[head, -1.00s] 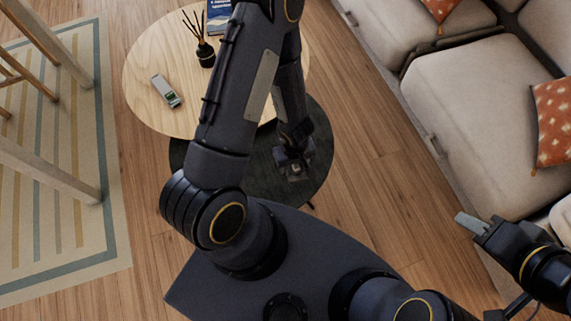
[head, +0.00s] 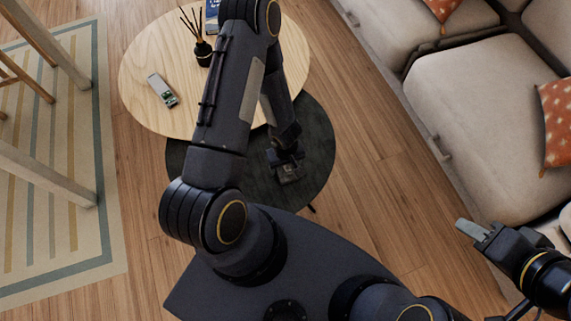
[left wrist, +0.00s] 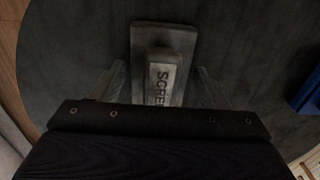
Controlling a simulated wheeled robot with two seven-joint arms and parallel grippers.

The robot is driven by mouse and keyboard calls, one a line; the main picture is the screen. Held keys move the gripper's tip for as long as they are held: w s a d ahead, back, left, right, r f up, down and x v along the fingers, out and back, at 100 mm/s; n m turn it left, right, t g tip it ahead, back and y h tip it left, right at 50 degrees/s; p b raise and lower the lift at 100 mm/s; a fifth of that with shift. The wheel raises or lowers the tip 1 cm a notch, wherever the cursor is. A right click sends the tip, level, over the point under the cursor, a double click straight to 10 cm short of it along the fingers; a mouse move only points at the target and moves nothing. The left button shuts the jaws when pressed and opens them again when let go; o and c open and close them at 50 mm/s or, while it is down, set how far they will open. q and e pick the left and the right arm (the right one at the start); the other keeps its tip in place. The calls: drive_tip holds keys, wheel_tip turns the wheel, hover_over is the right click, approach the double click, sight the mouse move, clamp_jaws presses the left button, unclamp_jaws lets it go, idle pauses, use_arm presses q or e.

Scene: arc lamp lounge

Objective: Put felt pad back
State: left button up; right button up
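A grey block with a raised grip lettered "SCRE…" (left wrist: 165,75) lies on the dark round lower table (head: 315,150); I take it to be the felt pad, and the rest of the lettering is hidden. My left gripper (left wrist: 160,88) is right above it, pointing down. Its two pale fingers stand apart on either side of the raised grip, with a visible gap, so it looks open. In the head view my left gripper (head: 287,170) is over the dark table's middle. My right gripper (head: 474,230) hangs over the floor near the sofa; its finger gap is not clear.
A pale wooden round table (head: 140,85) overlaps the dark one and holds a grey device (head: 162,90), a reed diffuser (head: 203,52) and a blue book (head: 212,15). A blue object (left wrist: 306,95) is at the left wrist view's right edge. A sofa (head: 480,120) stands right.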

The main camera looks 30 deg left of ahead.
use_arm(q)
drive_tip(key=shift+o, duration=1.1)
drive_tip(key=w+d+r+m+t+h+p, duration=0.1)
drive_tip(key=d+r+t+h+p, duration=0.15)
drive_tip(key=r, duration=0.95)
drive_tip(key=w+d+r+m+t+h+p, duration=0.1)
drive_tip(key=w+r+p, duration=0.15)
drive_tip(key=r, duration=1.05)
drive_tip(key=w+d+r+m+t+h+p, duration=0.1)
drive_tip(key=d+r+m+h+p, duration=0.15)
drive_tip(key=r, duration=0.95)
drive_tip(key=s+a+r+m+y, duration=0.1)
drive_tip(key=s+a+r+m, duration=0.1)
drive_tip(key=s+r, duration=0.3)
drive_tip(key=s+a+r+m+t+y, duration=0.1)
drive_tip(key=s+r, duration=0.4)
drive_tip(key=s, duration=0.6)
drive_tip(key=shift+a+r+m+p, duration=0.3)
drive_tip(key=shift+a+r+m, duration=0.15)
drive_tip(key=shift+a, duration=0.6)
